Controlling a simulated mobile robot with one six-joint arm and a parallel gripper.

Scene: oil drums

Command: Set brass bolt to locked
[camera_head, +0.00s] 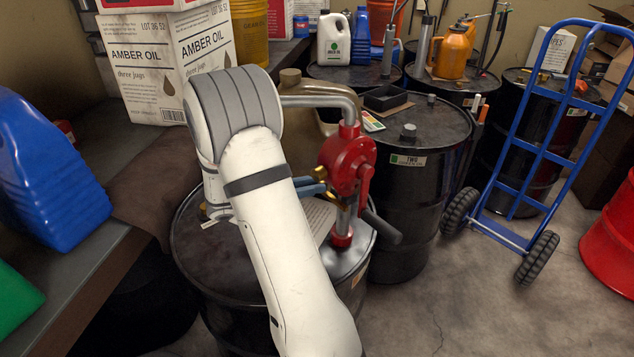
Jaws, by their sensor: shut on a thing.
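A red rotary drum pump (346,165) stands on the black drum (350,262) in front of me. Small brass pieces show at its left side; the upper one, which looks like the brass bolt (319,173), sits against the red housing. My white arm reaches over the drum from below. My gripper (322,187), with blue-grey fingers, is at the pump's left side, shut at the brass fitting. My arm hides most of the gripper, and the exact grip and the bolt's position cannot be made out.
A grey spout (325,92) curves from the pump's top to the left, close to my arm. More black drums (408,180) stand behind right. A blue hand truck (530,130) is at the right. A bench with a box (165,70) and a blue jug (45,175) is left.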

